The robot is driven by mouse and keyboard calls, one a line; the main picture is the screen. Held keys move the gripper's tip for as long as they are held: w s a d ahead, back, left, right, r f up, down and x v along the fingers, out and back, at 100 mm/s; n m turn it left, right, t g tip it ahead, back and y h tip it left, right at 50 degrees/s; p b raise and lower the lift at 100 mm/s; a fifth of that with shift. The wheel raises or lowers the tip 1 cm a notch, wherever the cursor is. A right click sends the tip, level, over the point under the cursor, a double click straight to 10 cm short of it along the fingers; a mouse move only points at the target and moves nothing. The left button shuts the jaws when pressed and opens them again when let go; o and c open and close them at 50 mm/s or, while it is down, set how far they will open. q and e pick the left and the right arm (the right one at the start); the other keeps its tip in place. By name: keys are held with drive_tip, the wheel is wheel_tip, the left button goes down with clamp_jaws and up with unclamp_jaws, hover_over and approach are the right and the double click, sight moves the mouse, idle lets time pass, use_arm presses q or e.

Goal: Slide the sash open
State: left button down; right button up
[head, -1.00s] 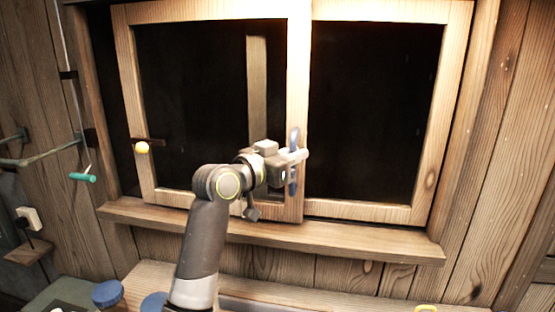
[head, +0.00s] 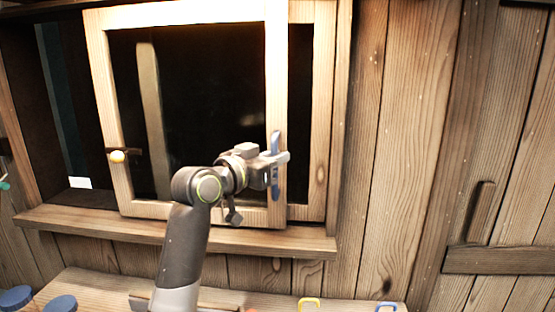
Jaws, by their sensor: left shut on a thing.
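The wooden sash (head: 98,75) with a dark pane stands in front of the window frame (head: 343,120). It covers most of the fixed right pane, leaving only a narrow dark strip of it beside the sash. An open gap (head: 60,110) shows left of the sash. A blue upright handle (head: 276,188) is on the sash's right stile. My left gripper (head: 278,160) is shut on the handle around its middle. My right gripper is not in view.
The wooden sill (head: 180,234) runs below the sash. A bench (head: 110,283) below holds blue round lids (head: 60,304), a yellow loop (head: 309,303) and a blue loop (head: 386,307). A plank wall (head: 420,130) is at the right.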

use_arm(q)
drive_tip(key=shift+a, duration=0.15)
drive_tip(key=c, duration=1.5)
unclamp_jaws()
drive_tip(key=b+v, duration=0.5)
drive_tip(key=v, duration=1.2)
drive_tip(key=shift+s+a, duration=0.15)
drive_tip(key=shift+a, duration=0.05)
